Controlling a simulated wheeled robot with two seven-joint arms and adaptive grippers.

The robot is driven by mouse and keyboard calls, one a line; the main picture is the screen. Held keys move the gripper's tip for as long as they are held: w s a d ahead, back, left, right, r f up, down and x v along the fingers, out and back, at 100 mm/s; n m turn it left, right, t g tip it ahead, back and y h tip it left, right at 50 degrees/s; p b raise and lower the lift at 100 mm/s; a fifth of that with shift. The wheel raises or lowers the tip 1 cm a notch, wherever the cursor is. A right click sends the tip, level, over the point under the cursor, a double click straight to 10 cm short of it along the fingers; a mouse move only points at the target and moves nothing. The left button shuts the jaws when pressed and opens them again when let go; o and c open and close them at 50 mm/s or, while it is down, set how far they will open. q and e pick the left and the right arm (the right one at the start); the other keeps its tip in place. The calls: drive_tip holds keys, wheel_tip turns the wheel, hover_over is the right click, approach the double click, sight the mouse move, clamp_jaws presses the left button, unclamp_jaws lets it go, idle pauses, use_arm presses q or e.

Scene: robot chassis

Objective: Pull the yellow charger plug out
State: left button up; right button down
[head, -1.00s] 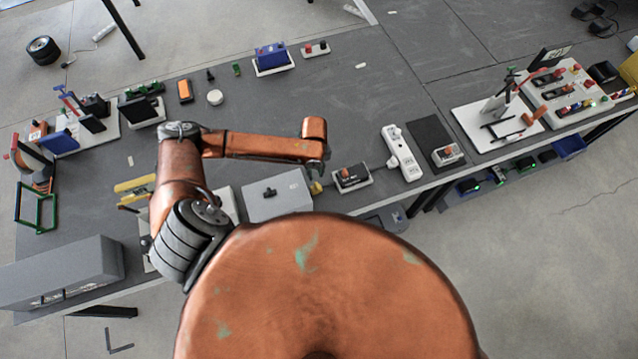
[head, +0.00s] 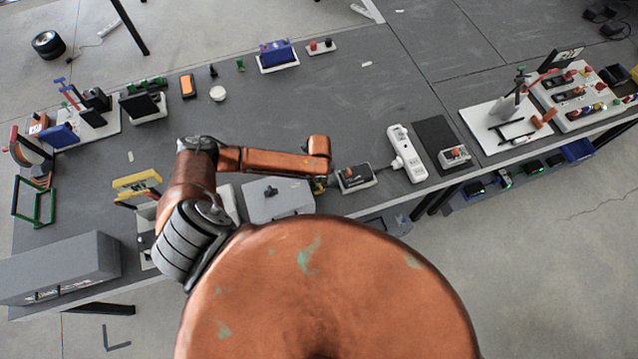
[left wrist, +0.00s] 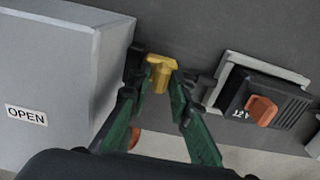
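The yellow charger plug (left wrist: 161,72) sits at the right side of the grey box marked OPEN, in the left wrist view. In the head view only a little yellow of the plug (head: 318,187) shows beside the grey box (head: 278,203), below the end of my left arm. My left gripper (left wrist: 158,88) has its green fingers on either side of the plug, apart from each other. Whether the fingertips touch the plug is hard to tell. In the head view my left gripper (head: 323,179) is mostly hidden under the copper arm link. My right gripper does not show.
A black 12 V unit with an orange switch (left wrist: 262,108) stands just right of the plug. A white power strip (head: 406,153) lies farther right. A yellow-handled item (head: 137,183) is near my left elbow. The table middle behind the arm is clear.

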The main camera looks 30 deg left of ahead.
use_arm(q)
drive_tip(key=shift+w+f, duration=0.1)
drive_tip(key=shift+f, duration=0.05)
drive_tip(key=shift+c, duration=0.4)
clamp_jaws()
